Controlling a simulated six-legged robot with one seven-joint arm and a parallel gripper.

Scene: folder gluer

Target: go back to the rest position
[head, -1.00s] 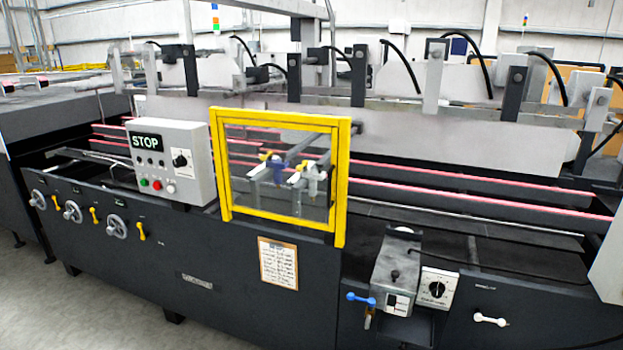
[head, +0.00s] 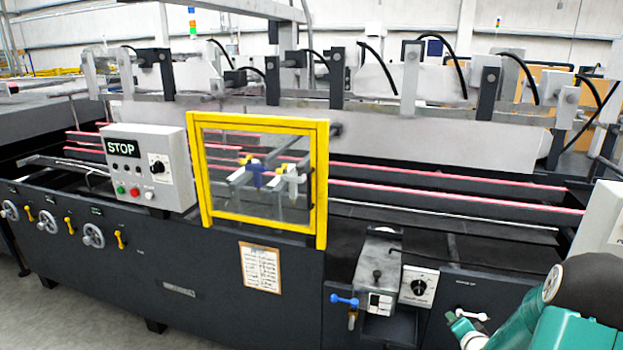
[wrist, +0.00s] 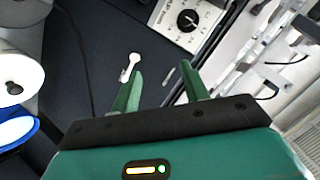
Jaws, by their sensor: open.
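My gripper (wrist: 161,88) is open in the wrist view, with its two green fingers apart and nothing between them. A white handle (wrist: 130,67) on the dark machine panel shows just beyond the left finger. In the head view my gripper (head: 462,325) is at the lower right, in front of the panel beside the white handle (head: 472,315). I cannot tell whether a finger touches the handle. My green arm comes in from the lower right corner.
The folder gluer fills the view, with a STOP control box (head: 150,168), a yellow-framed guard (head: 258,222) and a dial box (head: 417,287). A blue handle (head: 344,300) sits left of the dial. Grey floor (head: 60,325) shows at lower left.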

